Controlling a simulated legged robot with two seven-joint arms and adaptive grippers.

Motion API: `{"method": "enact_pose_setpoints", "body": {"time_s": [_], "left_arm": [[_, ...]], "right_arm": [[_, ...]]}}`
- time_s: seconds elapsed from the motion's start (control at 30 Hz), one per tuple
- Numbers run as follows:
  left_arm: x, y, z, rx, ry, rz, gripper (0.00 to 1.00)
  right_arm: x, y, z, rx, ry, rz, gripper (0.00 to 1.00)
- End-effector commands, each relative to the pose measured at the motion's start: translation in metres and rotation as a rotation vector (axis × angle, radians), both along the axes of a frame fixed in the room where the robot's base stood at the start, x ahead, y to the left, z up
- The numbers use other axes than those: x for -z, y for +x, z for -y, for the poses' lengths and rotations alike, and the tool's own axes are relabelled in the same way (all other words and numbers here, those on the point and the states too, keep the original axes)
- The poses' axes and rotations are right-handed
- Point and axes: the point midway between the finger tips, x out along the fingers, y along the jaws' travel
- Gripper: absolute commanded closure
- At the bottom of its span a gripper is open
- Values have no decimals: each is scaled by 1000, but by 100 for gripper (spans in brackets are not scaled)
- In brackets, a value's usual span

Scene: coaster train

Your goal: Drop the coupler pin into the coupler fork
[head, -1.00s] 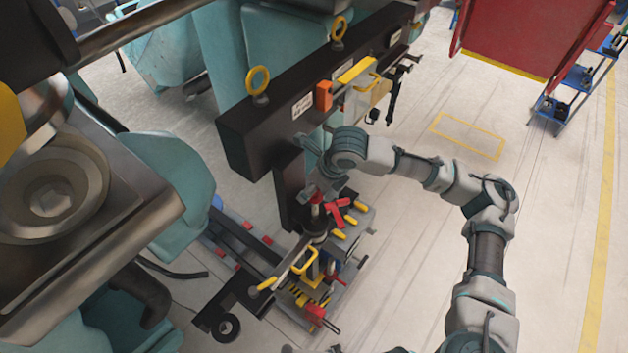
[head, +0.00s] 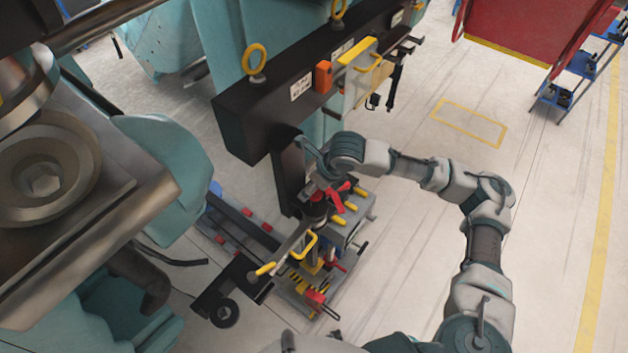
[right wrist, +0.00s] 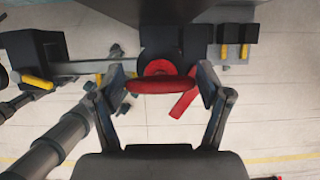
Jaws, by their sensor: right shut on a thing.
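My right gripper (head: 318,187) is at the dark coupler parts below the black beam. In the right wrist view its two fingers (right wrist: 163,90) stand on either side of a red handle, which I take to be the top of the coupler pin (right wrist: 160,85), and are shut on it. Only the red top of the pin shows; its shaft is hidden. Directly beyond it is a dark round housing with a red ring, probably the coupler fork (right wrist: 160,55); it also shows in the head view (head: 314,211). How deep the pin sits cannot be told. My left gripper is not in view.
A black beam (head: 240,125) with yellow eyebolts hangs just above my right gripper. A grey bar with a yellow handle (head: 265,268) extends toward the lower left. A grey tool cart (head: 352,212) stands close by on the right.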

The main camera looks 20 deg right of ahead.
Motion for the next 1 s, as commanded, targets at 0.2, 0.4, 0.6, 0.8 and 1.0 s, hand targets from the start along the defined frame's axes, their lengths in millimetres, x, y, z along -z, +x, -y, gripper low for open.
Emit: {"method": "enact_pose_setpoints", "body": {"time_s": [0.2,0.4,0.6,0.8,1.0], "left_arm": [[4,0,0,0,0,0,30],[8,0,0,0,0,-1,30],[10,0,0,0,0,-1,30],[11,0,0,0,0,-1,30],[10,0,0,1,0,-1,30]], "right_arm": [[15,0,0,0,1,0,93],[28,0,0,0,1,-1,93],[36,0,0,0,1,1,93],[40,0,0,0,1,1,93],[40,0,0,0,1,2,93]]}}
